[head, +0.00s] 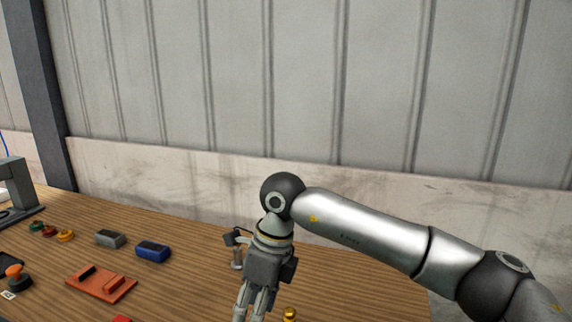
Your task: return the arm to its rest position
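My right arm (365,232) comes in from the right and reaches over the wooden table. Its wrist is bent so that the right gripper (251,306) points down at the bottom edge of the view. Two fingers show, but their tips are cut off by the frame, so I cannot tell whether they are open or shut, or whether anything is between them. A small gold knob-like part (290,314) shows just right of the fingers. My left gripper is not in view.
On the wooden table (190,222) lie a blue block (152,252), a grey block (110,239), a red-orange tray (118,291), several small coloured rings (50,231) and an orange-topped knob (15,272). A grey device (18,190) stands far left. A wall (160,175) runs behind.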

